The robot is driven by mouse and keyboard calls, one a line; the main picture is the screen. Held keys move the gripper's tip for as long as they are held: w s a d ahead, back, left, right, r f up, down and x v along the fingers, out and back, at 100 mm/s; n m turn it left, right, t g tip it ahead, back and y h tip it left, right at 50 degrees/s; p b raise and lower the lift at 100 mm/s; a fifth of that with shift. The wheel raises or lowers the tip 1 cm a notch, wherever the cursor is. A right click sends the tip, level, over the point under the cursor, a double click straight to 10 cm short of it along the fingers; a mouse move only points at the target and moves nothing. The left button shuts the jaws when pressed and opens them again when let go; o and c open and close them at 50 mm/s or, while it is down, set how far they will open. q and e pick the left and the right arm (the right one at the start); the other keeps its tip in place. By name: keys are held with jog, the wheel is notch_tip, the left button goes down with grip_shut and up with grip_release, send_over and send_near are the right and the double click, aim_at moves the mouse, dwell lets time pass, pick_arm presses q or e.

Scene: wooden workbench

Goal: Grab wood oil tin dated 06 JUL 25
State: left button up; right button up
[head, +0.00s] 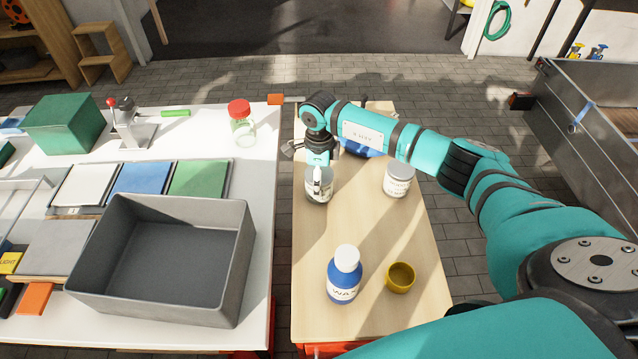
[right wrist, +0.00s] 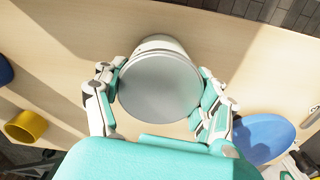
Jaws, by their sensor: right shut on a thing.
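My right gripper (head: 319,182) is shut on a round tin (head: 318,197) on the light wooden bench top. In the right wrist view, the fingers of the gripper (right wrist: 160,97) press on both sides of this tin, whose flat grey lid (right wrist: 160,88) faces up. Most of its label is hidden by the gripper, and I cannot read a date. A second tin (head: 398,180), white with a grey lid, stands upright to the right, apart from the gripper. Its small print is too small to read. My left gripper is not in view.
A blue-and-white wax bottle (head: 344,276) and a yellow cup (head: 400,277) stand at the near end of the bench. A blue object (head: 362,148) is partly behind my arm. A grey bin (head: 165,255) and red-lidded jar (head: 242,125) are on the white table.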

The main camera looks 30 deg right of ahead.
jog(key=c, duration=0.4)
jog(key=shift+r, duration=0.1)
